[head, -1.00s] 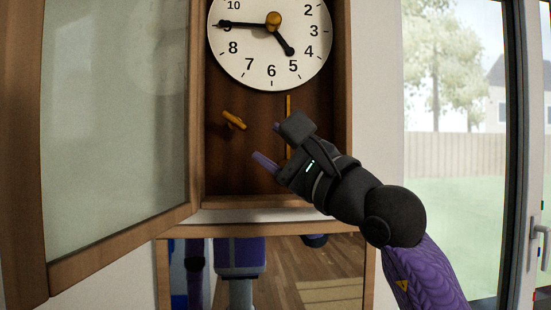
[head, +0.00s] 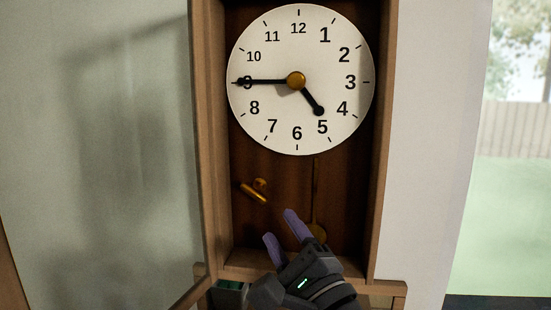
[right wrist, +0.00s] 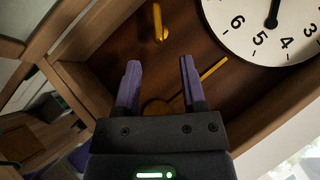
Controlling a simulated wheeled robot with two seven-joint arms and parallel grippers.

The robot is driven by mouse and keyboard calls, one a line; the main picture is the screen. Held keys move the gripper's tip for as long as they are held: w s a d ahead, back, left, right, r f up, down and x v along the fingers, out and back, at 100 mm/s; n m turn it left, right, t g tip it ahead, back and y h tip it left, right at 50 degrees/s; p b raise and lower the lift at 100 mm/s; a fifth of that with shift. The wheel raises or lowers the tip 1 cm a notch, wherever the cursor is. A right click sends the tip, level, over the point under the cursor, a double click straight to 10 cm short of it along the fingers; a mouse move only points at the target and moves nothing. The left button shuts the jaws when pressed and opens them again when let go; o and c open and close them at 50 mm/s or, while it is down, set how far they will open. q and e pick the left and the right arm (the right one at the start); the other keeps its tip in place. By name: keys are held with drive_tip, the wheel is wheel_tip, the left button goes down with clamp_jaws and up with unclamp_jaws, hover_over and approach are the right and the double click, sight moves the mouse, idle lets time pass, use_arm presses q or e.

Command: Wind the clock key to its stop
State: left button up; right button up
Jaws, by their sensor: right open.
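The brass clock key (head: 254,192) sits on the wooden back of the clock case, below and left of the white dial (head: 270,125). Its bar lies slanted, lower end to the right. The key also shows in the right wrist view (right wrist: 159,24), beyond the fingertips. My right gripper (head: 281,226) is open and empty, below and to the right of the key, apart from it. In the right wrist view the purple fingers (right wrist: 160,75) are spread with the key ahead of the gap. My left gripper is not in view.
The pendulum (head: 317,232) hangs behind my right fingers, its bob partly hidden. The case's wooden side walls (head: 382,120) and lower ledge (head: 245,262) frame the opening. The glass door (head: 100,130) stands open at the left. A window is at the right.

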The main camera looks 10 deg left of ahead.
sight(259, 199)
drive_tip(key=p+x, duration=0.1)
drive_tip(key=x, duration=0.7)
drive_tip(key=shift+a, duration=0.2)
drive_tip(key=shift+w+a+r, duration=0.1)
drive_tip(key=shift+a, duration=0.2)
drive_tip(key=shift+d, duration=0.1)
clamp_jaws()
